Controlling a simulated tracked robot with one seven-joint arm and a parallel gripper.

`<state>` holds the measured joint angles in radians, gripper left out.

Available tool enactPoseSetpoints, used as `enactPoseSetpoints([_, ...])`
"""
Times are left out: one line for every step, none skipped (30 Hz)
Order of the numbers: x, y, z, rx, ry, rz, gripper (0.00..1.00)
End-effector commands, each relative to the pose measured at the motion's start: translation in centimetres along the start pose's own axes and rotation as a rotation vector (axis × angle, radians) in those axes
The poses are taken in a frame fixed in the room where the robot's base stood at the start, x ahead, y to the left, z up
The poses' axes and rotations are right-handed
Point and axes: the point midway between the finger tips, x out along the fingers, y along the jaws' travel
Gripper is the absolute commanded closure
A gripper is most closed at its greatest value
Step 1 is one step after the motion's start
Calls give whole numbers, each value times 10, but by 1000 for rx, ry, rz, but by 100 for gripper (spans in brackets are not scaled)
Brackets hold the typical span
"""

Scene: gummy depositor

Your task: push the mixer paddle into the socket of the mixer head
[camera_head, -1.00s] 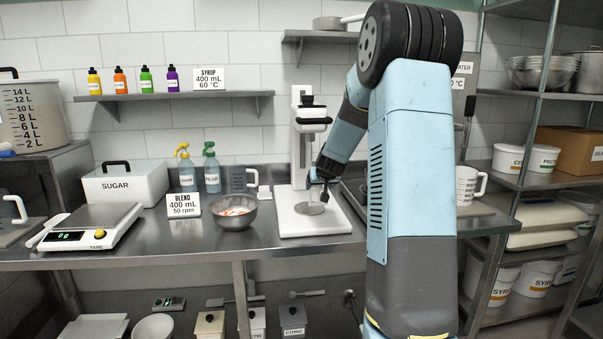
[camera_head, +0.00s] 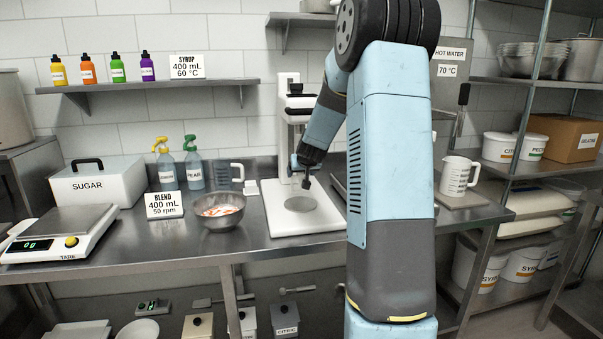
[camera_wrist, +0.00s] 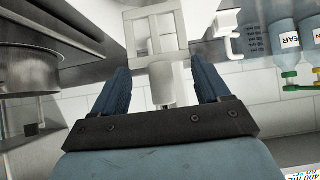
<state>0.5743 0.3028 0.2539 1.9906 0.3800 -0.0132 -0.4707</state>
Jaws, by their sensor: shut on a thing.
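The white mixer stands on the counter in the head view, with its white base plate (camera_head: 275,218), upright column and raised mixer head (camera_head: 297,113). A grey disc (camera_head: 300,203) lies on the base plate. My gripper (camera_head: 306,178) is low in front of the column, below the head and above the disc. In the wrist view, its two blue fingers (camera_wrist: 161,88) stand on either side of a pale cylinder (camera_wrist: 162,82), with a white frame shape beyond it. The cylinder seems to be the mixer paddle, held by my gripper. The socket is not clearly visible.
A steel bowl (camera_head: 220,218) with orange-red pieces and a BLEND sign (camera_head: 165,204) stand left of the mixer. Spray bottles (camera_head: 193,170) and a grey jug (camera_head: 226,174) are behind. A white measuring jug (camera_head: 457,176) stands to the right, past my arm.

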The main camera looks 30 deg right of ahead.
Motion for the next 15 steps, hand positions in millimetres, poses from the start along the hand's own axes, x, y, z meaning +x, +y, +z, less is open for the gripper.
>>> enactPoseSetpoints([-3, -1, -5, -1, 5, 0, 79])
enactPoseSetpoints([-4, -1, -7, -1, 5, 0, 79])
enactPoseSetpoints([-7, -1, -10, -2, 4, 0, 79])
enactPoseSetpoints([-8, -1, -12, -2, 4, -1, 79])
enactPoseSetpoints([-10, -1, -14, -2, 4, -1, 79])
enactPoseSetpoints([-13, -1, -17, -2, 4, 0, 79])
enactPoseSetpoints([-15, -1, -19, -2, 4, 0, 79])
enactPoseSetpoints([-17, -2, -21, -2, 3, -1, 79])
enactPoseSetpoints([-19, -2, -24, -2, 4, -1, 79])
enactPoseSetpoints([-21, -1, -27, -1, 5, 0, 79])
enactPoseSetpoints([-23, -1, -29, -1, 5, 0, 79])
enactPoseSetpoints([-25, -2, -31, -1, 4, -1, 79])
enactPoseSetpoints([-27, -2, -33, -1, 3, -1, 79])
enactPoseSetpoints([-28, -2, -35, -1, 3, -1, 79])
enactPoseSetpoints([-30, -1, -37, -1, 3, 0, 79])
